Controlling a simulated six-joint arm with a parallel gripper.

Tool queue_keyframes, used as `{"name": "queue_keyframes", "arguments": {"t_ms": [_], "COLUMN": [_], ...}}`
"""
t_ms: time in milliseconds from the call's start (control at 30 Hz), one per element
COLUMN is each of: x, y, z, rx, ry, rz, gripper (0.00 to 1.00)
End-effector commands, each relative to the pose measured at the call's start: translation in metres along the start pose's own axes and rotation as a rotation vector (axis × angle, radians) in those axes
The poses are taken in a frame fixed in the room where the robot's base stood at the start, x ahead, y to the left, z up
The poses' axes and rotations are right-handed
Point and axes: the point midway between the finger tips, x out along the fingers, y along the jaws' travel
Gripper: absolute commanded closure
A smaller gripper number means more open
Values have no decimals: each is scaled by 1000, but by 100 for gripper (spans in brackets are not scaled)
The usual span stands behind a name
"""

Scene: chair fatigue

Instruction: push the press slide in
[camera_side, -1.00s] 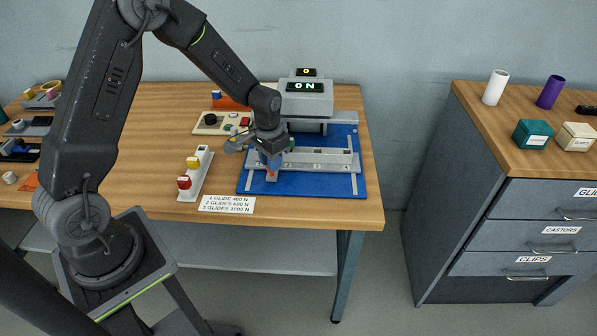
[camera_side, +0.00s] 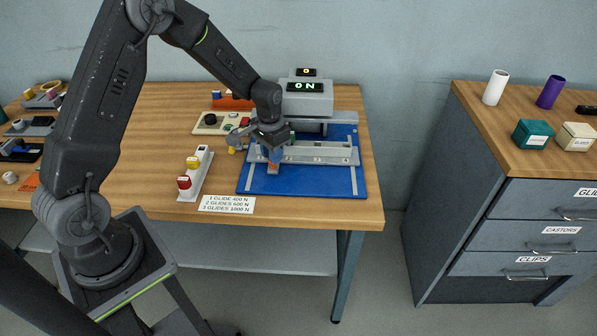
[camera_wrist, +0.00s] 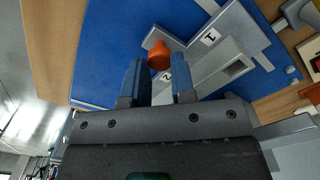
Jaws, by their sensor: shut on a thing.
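The press slide is a grey plate (camera_wrist: 218,58) with number labels on the blue press base (camera_wrist: 105,50). It has an orange knob (camera_wrist: 159,52) at its near end. In the side view the knob (camera_side: 273,168) is low at the front of the grey crossbar (camera_side: 318,154), mostly covered by my fingers. My gripper (camera_side: 274,158) points down there. In the wrist view its two blue fingers (camera_wrist: 159,68) stand on either side of the knob, shut on it. How far the slide sits in the press is hard to tell.
A button strip (camera_side: 196,172) with red and yellow parts and a load sign (camera_side: 227,204) lie left of the base. The blue base's front right is clear.

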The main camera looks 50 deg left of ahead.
Motion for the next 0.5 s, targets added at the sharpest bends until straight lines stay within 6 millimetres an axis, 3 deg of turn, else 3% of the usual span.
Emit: {"name": "queue_keyframes", "arguments": {"t_ms": [500], "x": [-1], "y": [-10], "z": [-12], "rx": [-1], "ry": [5], "rz": [0], "gripper": [99]}}
